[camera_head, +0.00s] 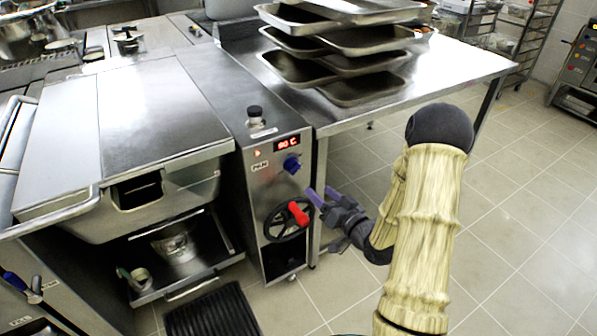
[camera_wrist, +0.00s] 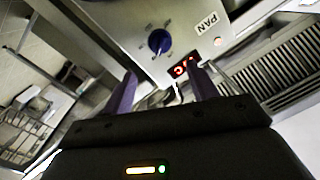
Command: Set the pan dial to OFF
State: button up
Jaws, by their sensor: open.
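My gripper (camera_head: 318,196) has purple fingers, apart and empty, in front of the panel, below and right of the dial. In the wrist view its fingers (camera_wrist: 163,85) show on either side below the dial, not touching it.
A black handwheel with a red handle (camera_head: 299,213) is below the dial, close to my fingers. A large lidded steel pan (camera_head: 150,120) stands left. A steel table (camera_head: 440,65) with stacked trays (camera_head: 360,92) is at the right. The tiled floor (camera_head: 510,220) at right is clear.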

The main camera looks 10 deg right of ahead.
aim_at(294, 167)
jog(key=x, duration=1.1)
jog(key=shift+w, duration=0.2)
jog(key=shift+a, duration=0.1)
jog(key=c, duration=1)
